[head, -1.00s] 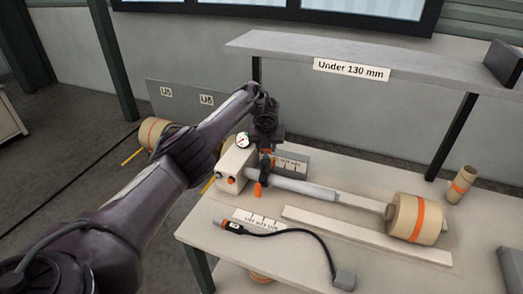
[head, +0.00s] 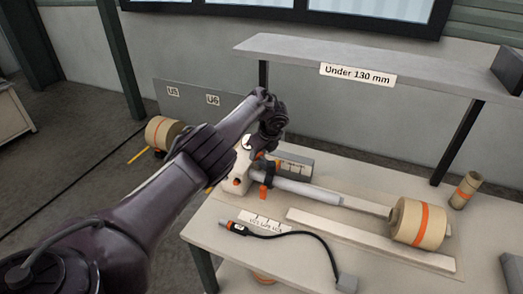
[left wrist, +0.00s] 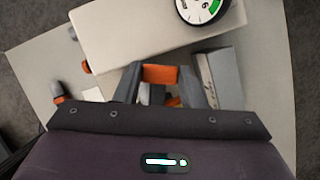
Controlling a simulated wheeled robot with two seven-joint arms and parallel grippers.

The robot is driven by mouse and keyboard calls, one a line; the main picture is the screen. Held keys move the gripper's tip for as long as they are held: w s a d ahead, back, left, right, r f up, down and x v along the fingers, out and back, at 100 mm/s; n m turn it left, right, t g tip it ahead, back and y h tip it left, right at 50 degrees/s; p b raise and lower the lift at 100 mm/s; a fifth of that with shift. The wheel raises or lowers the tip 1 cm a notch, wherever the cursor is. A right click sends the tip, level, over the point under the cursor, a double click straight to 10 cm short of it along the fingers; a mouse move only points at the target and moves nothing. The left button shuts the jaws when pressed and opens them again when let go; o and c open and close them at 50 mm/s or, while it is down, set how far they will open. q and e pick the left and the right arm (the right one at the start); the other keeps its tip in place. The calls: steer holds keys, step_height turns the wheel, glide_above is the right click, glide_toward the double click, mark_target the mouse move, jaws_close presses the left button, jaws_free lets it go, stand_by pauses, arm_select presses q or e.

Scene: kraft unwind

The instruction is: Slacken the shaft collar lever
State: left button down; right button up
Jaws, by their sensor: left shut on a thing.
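The dark shaft collar (head: 271,172) sits around the grey shaft (head: 310,190), beside the pale box. An orange part (head: 263,193) hangs at the collar's near side. My right gripper is not in view.
The pale box has a round dial gauge (left wrist: 205,8) on top. A handheld tool (head: 237,228) with a black cable lies in front. A shelf (head: 370,62) overhangs the back of the table (head: 210,235).

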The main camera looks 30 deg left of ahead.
mark_target(265, 160)
arm_select(q)
steer(key=shift+s+n, duration=0.2)
steer(key=shift+n, duration=0.2)
steer(key=c, duration=0.9)
jaws_free()
steer(key=shift+d+r, duration=0.15)
steer(key=shift+r, duration=0.25)
steer(key=v, duration=0.7)
steer(key=shift+d, duration=0.1)
steer(key=shift+f, duration=0.2)
